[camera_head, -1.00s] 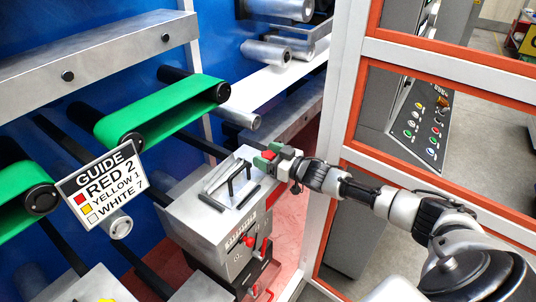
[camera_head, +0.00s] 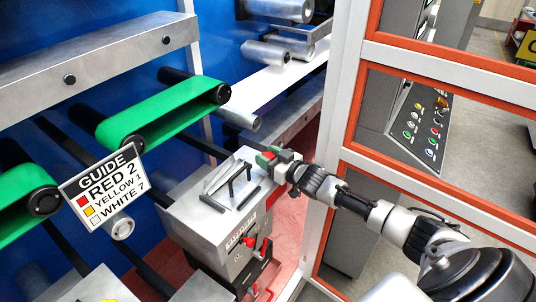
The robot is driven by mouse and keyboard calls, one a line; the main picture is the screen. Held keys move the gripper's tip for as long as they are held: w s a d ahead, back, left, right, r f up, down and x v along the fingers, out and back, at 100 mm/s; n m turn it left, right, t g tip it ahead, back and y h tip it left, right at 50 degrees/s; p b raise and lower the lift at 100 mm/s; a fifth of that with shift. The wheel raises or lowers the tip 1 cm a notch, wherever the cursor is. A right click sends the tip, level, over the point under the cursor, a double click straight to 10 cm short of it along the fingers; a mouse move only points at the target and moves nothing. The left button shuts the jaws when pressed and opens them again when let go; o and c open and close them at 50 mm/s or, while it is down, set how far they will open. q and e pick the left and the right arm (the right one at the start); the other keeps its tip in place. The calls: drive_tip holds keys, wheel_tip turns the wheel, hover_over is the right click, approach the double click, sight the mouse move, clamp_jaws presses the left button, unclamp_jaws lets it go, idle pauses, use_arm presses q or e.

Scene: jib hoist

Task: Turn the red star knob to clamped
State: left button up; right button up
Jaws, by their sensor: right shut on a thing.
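The red star knob (camera_head: 269,156) is a small red patch at the right end of the grey metal block's top (camera_head: 215,222), right of centre in the head view. My right gripper (camera_head: 272,159) comes in from the right and is shut on the knob, with its fingers hiding most of it. The knob's star shape and any clamped mark cannot be made out. A small green part (camera_head: 262,164) sits against the knob. My left gripper is not in view.
The block top carries a grey slanted bracket (camera_head: 222,176) and black bars (camera_head: 249,196). Red levers (camera_head: 251,242) stick out from its front. A guide sign (camera_head: 103,188) and green belts (camera_head: 163,113) are at left. An orange-and-white frame (camera_head: 348,130) stands right, close behind my arm.

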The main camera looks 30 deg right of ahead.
drive_tip(key=m+h+p, duration=0.1)
drive_tip(key=h, duration=0.1)
drive_tip(key=m+h+p, duration=0.1)
drive_tip(key=m+h, duration=0.1)
drive_tip(key=shift+a+r+t+h, duration=0.15)
drive_tip(key=shift+t+h, duration=0.15)
drive_tip(key=shift+m+h+p, duration=0.6)
drive_tip(key=shift+m+h, duration=0.1)
drive_tip(key=shift+h, duration=0.2)
drive_tip(key=shift+m+h, duration=0.7)
drive_tip(key=shift+h, duration=0.9)
drive_tip(key=o, duration=0.9)
